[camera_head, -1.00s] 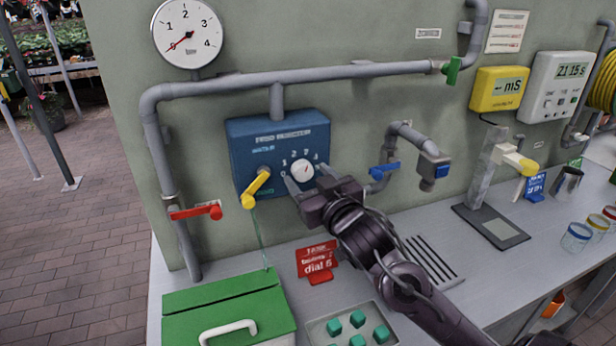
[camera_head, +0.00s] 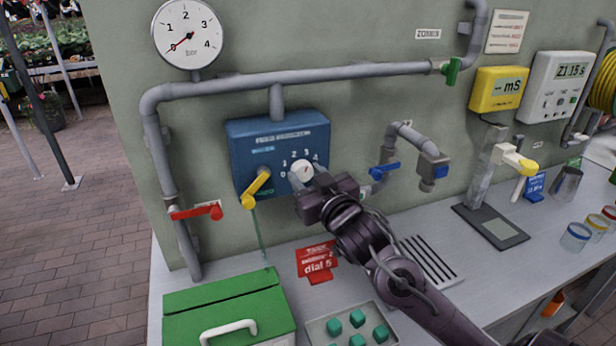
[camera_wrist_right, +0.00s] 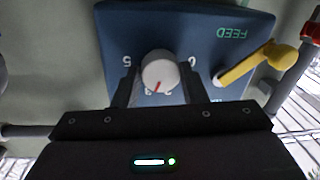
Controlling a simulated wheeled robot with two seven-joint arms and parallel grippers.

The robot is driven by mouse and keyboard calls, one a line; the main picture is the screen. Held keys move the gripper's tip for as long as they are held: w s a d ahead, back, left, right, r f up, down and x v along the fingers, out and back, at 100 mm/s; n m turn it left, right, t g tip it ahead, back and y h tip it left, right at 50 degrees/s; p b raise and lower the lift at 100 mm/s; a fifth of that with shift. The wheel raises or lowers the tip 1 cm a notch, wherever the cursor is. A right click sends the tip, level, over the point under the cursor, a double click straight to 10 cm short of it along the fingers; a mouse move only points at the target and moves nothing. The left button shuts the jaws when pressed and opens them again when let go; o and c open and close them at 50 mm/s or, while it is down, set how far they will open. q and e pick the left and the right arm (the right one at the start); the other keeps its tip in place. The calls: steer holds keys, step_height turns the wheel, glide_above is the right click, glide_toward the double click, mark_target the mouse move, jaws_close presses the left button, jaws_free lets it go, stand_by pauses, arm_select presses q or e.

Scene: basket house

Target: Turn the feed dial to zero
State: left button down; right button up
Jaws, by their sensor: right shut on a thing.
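The feed dial is a white round knob (camera_head: 303,170) with a red mark, on the front of a blue box (camera_head: 262,141) with a number scale. My right gripper (camera_head: 306,177) is at the dial and partly covers it in the head view. In the right wrist view, the dial (camera_wrist_right: 160,71) sits between the two fingers of my right gripper (camera_wrist_right: 160,84), which is shut on it. That view is upside down; the red mark points down, slightly left, towards the 2 and 3 rather than the 0 at the right. My left gripper is not in view.
A yellow lever (camera_head: 257,188) is on the same box, left of the dial. A blue-handled tap (camera_head: 385,168) is to the right. A red "dial 5" sign (camera_head: 318,261), green box (camera_head: 228,312) and tray of green plugs (camera_head: 318,331) stand on the bench below.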

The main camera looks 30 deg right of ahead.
steer(key=shift+n, duration=1)
steer(key=n, duration=0.2)
steer(key=shift+n, duration=0.3)
steer(key=n+b, duration=0.1)
steer(key=n, duration=0.3)
steer(key=shift+g+b, duration=0.4)
steer(key=n+b, duration=0.2)
steer(key=n, duration=0.1)
steer(key=shift+a+n+h, duration=0.1)
steer(key=shift+n+h, duration=0.2)
steer(key=n+b, duration=0.2)
steer(key=n, duration=0.1)
steer(key=shift+h, duration=0.3)
steer(key=n+b, duration=0.1)
steer(key=n, duration=0.2)
steer(key=shift+n+g+h, duration=0.3)
steer(key=shift+a+r+n+b, duration=0.1)
steer(key=shift+n+b, duration=0.75)
steer(key=shift+n, duration=0.75)
